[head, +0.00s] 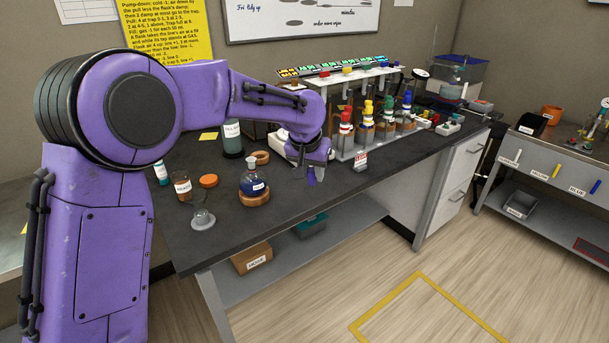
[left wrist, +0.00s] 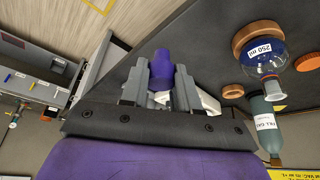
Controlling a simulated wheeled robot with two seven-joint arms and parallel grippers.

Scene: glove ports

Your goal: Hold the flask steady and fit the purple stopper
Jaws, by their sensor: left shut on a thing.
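A round glass flask (head: 253,185) with dark blue liquid sits upright in a cork ring (head: 255,201) on the dark bench. It also shows in the left wrist view (left wrist: 267,58), where its label reads 250 ml. My left gripper (head: 314,168) is shut on the purple stopper (head: 311,179). In the left wrist view the stopper (left wrist: 162,76) sits between the two fingers and sticks out past them. My right gripper is out of view, and nothing holds the flask.
A rack of tubes with coloured caps (head: 367,128) stands right of my gripper. A brown jar (head: 183,187), an orange lid (head: 208,180) and a clear glass piece (head: 202,217) are left of the flask. A grey-green bottle (head: 232,140) stands behind it.

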